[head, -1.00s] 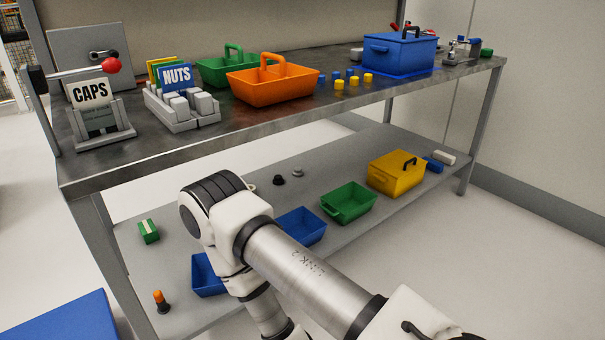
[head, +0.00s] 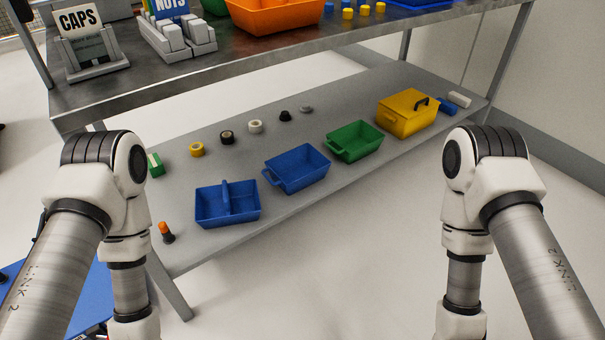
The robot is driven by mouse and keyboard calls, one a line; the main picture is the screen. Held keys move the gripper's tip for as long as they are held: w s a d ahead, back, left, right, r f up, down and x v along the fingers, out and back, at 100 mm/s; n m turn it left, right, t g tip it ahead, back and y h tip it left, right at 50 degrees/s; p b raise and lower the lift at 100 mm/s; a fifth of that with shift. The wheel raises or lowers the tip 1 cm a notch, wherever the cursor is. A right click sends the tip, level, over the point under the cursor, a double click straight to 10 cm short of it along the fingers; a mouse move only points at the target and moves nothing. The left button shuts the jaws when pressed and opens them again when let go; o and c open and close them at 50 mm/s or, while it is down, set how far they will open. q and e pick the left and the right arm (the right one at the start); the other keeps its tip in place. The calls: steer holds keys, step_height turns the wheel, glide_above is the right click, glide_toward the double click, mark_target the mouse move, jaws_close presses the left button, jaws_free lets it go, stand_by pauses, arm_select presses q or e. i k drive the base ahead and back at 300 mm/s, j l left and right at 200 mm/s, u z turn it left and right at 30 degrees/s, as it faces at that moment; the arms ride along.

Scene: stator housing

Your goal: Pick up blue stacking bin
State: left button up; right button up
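Two blue bins stand on the lower shelf in the head view. One blue bin (head: 207,213) is at the front left and has a raised handle or divider across its middle. The other blue bin (head: 298,179) is just right of it, open at the top, with a small grip on its left end. Both look empty. My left arm comes in at the left and my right arm at the right, both apart from the bins. Neither gripper shows in this view.
A green bin (head: 354,142) and a yellow lidded box (head: 407,118) stand further right on the lower shelf (head: 290,128). Tape rolls and small parts lie along its back. An orange-topped bottle (head: 166,232) stands at the left end. The upper shelf (head: 190,72) overhangs the back.

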mark_target(297, 169)
steer(key=u, duration=0.25)
steer(key=i+l+u, duration=0.25)
steer(key=l, duration=0.2)
steer(key=l+u, duration=0.2)
steer(key=l, duration=0.25)
steer(key=i+l+u, duration=0.25)
steer(key=l, duration=0.3)
steer(key=l+u, duration=0.2)
steer(key=l, duration=0.3)
steer(key=i+l, duration=0.1)
steer(key=l, duration=0.35)
steer(key=i+l, duration=0.1)
steer(key=l, duration=0.85)
steer(key=i+l, duration=0.15)
steer(key=l, duration=0.35)
steer(key=u, duration=0.05)
